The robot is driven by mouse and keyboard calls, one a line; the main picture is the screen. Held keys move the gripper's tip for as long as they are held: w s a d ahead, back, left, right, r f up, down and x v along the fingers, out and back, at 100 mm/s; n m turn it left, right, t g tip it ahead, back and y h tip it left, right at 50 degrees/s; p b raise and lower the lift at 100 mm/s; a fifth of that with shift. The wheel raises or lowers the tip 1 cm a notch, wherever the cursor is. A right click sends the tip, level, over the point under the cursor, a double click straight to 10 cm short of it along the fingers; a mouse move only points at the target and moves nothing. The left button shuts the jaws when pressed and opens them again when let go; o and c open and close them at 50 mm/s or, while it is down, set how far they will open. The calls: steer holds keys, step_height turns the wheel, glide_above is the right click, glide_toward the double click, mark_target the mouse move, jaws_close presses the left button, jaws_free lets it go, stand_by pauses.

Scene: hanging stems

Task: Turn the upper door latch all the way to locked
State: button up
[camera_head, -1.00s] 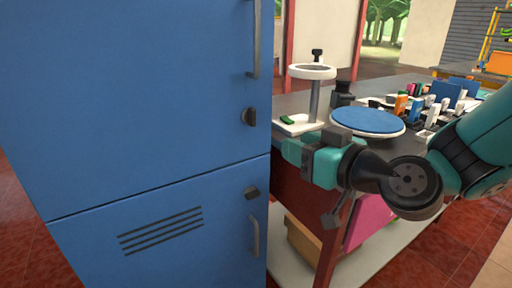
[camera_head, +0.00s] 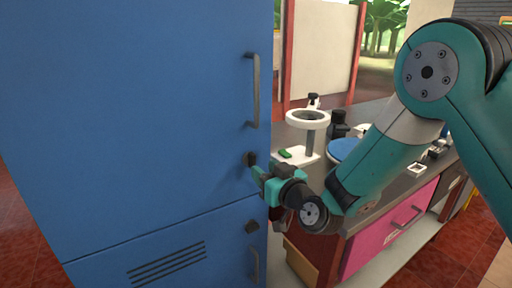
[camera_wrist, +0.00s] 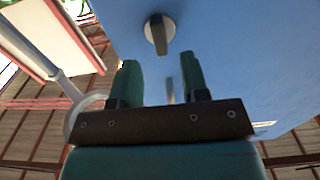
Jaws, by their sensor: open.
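The upper door latch (camera_head: 250,159) is a small dark knob on the blue upper door (camera_head: 150,120), low near its right edge. In the wrist view the latch (camera_wrist: 158,33) shows as a dark bar on a pale round base, beyond my fingertips. My gripper (camera_head: 259,172) is teal and sits just right of and slightly below the latch in the head view. In the wrist view my gripper (camera_wrist: 160,72) has its two fingers apart with nothing between them. The latch lies ahead of the gap, and I see no clear contact.
A grey upper handle (camera_head: 252,90) stands above the latch. A lower latch (camera_head: 252,226) and lower handle (camera_head: 255,265) are on the lower door. To the right, a counter holds a white ring stand (camera_head: 308,118) and a blue round plate (camera_head: 345,150).

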mark_target(254, 162)
steer(key=shift+p+x, duration=1.1)
steer(key=shift+x, duration=1.3)
jaws_close()
